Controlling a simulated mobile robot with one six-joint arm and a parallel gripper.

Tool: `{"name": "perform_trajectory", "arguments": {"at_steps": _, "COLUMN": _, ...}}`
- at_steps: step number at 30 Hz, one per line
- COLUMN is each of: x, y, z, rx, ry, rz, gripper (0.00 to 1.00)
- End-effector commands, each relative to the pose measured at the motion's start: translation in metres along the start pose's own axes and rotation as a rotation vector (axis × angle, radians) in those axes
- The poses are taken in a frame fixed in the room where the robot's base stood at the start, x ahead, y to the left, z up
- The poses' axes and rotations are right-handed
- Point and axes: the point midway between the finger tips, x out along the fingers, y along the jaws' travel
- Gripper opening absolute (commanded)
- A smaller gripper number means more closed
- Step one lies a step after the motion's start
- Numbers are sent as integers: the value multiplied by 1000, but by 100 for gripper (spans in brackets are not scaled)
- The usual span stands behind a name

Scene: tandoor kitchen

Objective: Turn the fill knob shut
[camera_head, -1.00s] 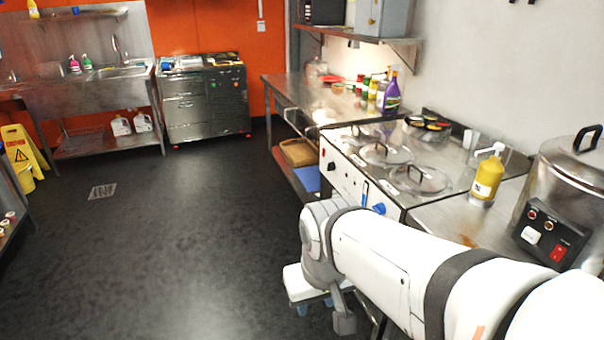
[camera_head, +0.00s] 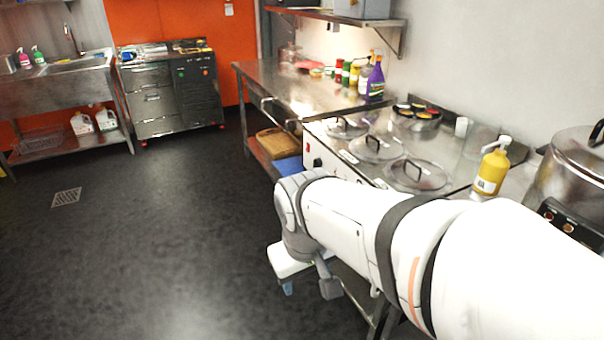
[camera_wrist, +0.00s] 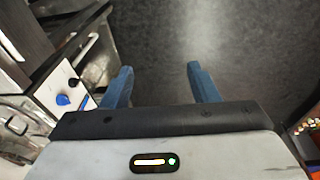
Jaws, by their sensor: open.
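The steam-table unit (camera_head: 455,158) has a white front panel with knobs. In the wrist view, a blue knob (camera_wrist: 63,100) and a small black knob (camera_wrist: 73,82) stand on the white panel (camera_wrist: 50,88) at the left. No label is readable, so I cannot tell which one is the fill knob. My gripper (camera_wrist: 160,70) is open and empty, its blue fingers over dark floor, to the right of the panel and apart from the knobs.
Lidded pots (camera_head: 417,175) sit in the unit's top. A yellow pump bottle (camera_head: 491,168) and a large steel cooker (camera_head: 574,175) stand at the right. A steel counter (camera_head: 300,85) continues beyond. The dark floor (camera_head: 160,230) at left is clear.

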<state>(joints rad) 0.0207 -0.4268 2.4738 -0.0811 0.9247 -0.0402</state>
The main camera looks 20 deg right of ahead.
Motion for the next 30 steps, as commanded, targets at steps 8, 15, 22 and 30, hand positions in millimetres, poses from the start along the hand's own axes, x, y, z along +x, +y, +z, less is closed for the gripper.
{"name": "perform_trajectory", "arguments": {"at_steps": 8, "x": 72, "y": 88, "z": -29, "rx": -371, "ry": -338, "rz": 319, "gripper": 60}}
{"name": "perform_trajectory", "arguments": {"at_steps": 15, "x": 128, "y": 173, "z": -80, "rx": -749, "ry": -689, "rz": 601, "gripper": 60}}
{"name": "perform_trajectory", "arguments": {"at_steps": 22, "x": 190, "y": 234, "z": -146, "rx": -1090, "ry": -1011, "rz": 847, "gripper": 60}}
{"name": "perform_trajectory", "arguments": {"at_steps": 30, "x": 244, "y": 259, "z": -202, "rx": -1334, "ry": -1229, "rz": 1039, "gripper": 60}}
